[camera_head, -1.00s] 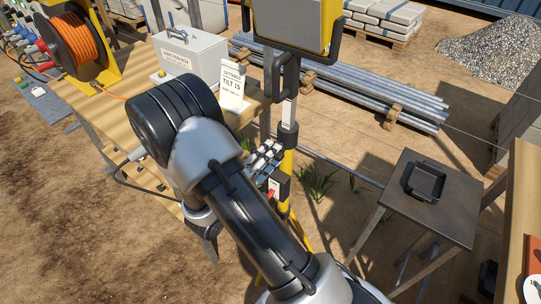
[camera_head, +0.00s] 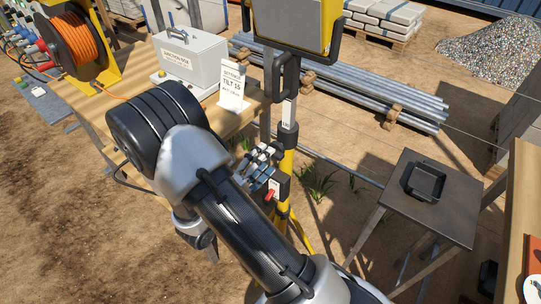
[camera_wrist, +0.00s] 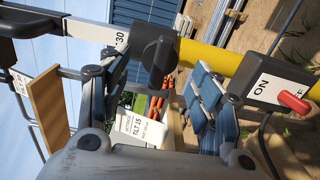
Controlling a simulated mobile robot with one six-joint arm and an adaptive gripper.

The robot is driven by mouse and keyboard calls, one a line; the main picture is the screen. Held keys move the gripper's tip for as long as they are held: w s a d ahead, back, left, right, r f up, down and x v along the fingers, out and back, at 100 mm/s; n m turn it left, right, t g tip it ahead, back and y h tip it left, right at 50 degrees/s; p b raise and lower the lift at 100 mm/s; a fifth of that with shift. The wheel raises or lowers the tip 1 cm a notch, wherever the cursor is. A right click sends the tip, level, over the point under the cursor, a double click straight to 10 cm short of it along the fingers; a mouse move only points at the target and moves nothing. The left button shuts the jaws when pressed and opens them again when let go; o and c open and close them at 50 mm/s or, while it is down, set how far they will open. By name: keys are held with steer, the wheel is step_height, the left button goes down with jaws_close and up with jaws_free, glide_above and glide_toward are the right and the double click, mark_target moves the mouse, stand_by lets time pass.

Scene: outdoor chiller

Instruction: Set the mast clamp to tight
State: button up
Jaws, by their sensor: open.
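The mast clamp (camera_wrist: 158,55) is a black collar with a chunky knob where the white scale tube (camera_wrist: 97,33) meets the yellow mast tube (camera_wrist: 215,58) in the wrist view. In the head view the black collar (camera_head: 288,136) shows on the mast below the lamp; its knob cannot be made out there. My gripper (camera_wrist: 160,88) is open, its blue-padded fingers to either side of the knob in the picture. I cannot tell whether they touch it; nothing is seen held. In the head view my gripper (camera_head: 264,164) is beside the mast, just below the collar.
A switch box (camera_wrist: 268,88) marked ON with a red lever (camera_wrist: 293,102) is on the mast close by. A floodlight (camera_head: 292,24) tops the mast. A workbench (camera_head: 240,112) carries a "TILT 15" card (camera_head: 231,88) and a junction box (camera_head: 190,58). A side table (camera_head: 425,215) stands right.

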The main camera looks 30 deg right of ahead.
steer(key=shift+v, duration=2.15)
steer(key=v, duration=1.2)
steer(key=s+d+r+m+g+y, duration=0.5)
steer(key=s+d+r+g+y, duration=0.25)
steer(key=s, duration=0.35)
steer(key=s+a+r+t+y, duration=0.3)
steer(key=a+r+t+y, duration=0.3)
steer(key=r+y, duration=0.2)
steer(key=shift+s+r+n+y, duration=0.2)
steer(key=shift+s+n+y, duration=0.15)
steer(key=shift+y, duration=0.4)
